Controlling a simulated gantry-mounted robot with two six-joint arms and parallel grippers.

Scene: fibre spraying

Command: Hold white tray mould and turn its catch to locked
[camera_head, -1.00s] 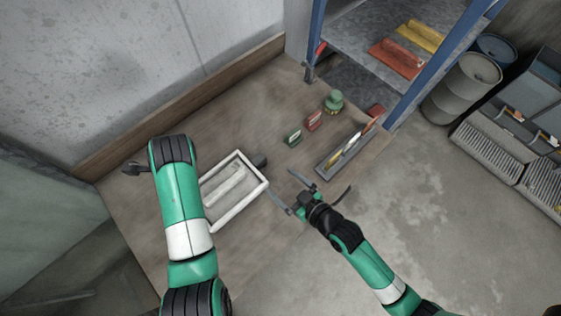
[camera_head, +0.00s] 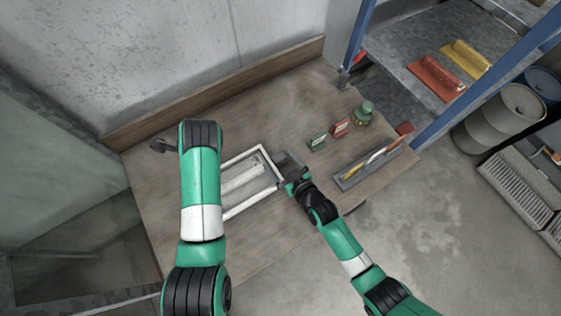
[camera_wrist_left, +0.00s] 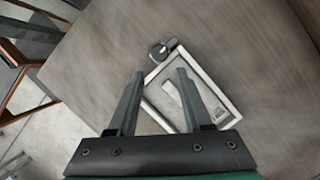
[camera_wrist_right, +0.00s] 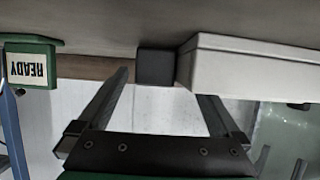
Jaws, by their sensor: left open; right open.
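The white tray mould (camera_head: 250,205) lies on the table with a pale strip inside, its left side hidden behind my left arm. It also shows beyond the left wrist fingers (camera_wrist_left: 222,92). A dark round part, apparently the catch (camera_wrist_left: 163,47), shows at its corner there; its setting is unclear. My right gripper (camera_head: 284,170) is open near the tray's right end. In the right wrist view, a dark block (camera_wrist_right: 155,66) beside the tray (camera_wrist_right: 240,72) appears between the open fingers (camera_wrist_right: 162,82), apparently not gripped. My left gripper (camera_wrist_left: 157,75) is open and empty; my arm hides it in the head view.
A small dark object (camera_head: 160,146) shows left of my left arm.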

